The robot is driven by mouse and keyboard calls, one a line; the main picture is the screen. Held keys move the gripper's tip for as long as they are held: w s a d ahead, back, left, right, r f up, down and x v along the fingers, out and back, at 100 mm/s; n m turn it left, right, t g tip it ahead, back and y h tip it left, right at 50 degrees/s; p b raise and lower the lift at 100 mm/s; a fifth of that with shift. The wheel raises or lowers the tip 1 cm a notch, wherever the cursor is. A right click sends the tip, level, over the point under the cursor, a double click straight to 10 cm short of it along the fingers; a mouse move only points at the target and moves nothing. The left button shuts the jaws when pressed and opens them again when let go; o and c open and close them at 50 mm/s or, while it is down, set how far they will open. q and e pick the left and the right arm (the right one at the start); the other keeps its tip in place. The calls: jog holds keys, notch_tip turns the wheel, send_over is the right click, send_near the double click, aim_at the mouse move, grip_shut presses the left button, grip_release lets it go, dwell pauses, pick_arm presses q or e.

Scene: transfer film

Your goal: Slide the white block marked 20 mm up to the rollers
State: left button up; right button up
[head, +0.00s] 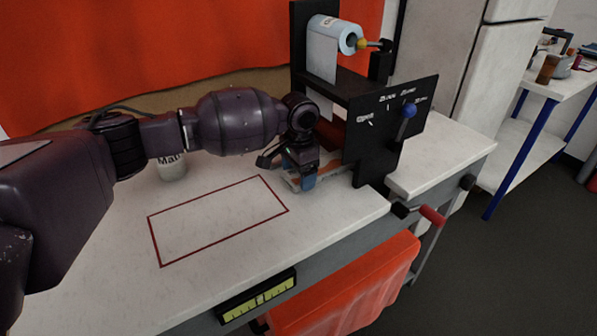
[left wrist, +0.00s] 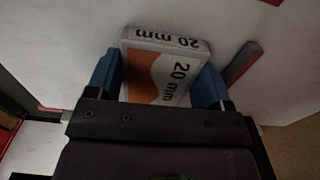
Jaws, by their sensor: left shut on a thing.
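The white block marked 20 mm (left wrist: 160,72), with an orange patch, lies between the blue fingertips of my left gripper (left wrist: 160,85). The gripper is shut on it. In the head view my left gripper (head: 304,176) points down at the bench just left of the black roller machine (head: 372,150). It hides much of the block, whose pale and orange part (head: 327,172) shows to its right. A dark red roller (head: 330,133) shows partly inside the machine, behind my wrist. My right gripper is not in view.
The red outlined rectangle (head: 215,220) on the bench is empty. A white can (head: 172,165) stands behind my left arm. The machine carries a pale blue film roll (head: 333,35), a blue-knobbed lever (head: 407,111) and a red-handled crank (head: 432,215). An orange bin (head: 350,285) is below the bench edge.

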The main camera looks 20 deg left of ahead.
pick_arm(q)
jog(key=o, duration=0.7)
jog(key=shift+o, duration=1.4)
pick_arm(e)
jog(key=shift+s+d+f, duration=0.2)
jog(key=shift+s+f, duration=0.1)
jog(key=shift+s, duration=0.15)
pick_arm(q)
jog(key=shift+r, duration=0.3)
notch_tip(320, 180, up, 10)
jog(key=p, duration=0.1)
jog(key=shift+p, duration=0.4)
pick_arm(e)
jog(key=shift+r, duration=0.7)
pick_arm(q)
jog(key=shift+r, duration=0.1)
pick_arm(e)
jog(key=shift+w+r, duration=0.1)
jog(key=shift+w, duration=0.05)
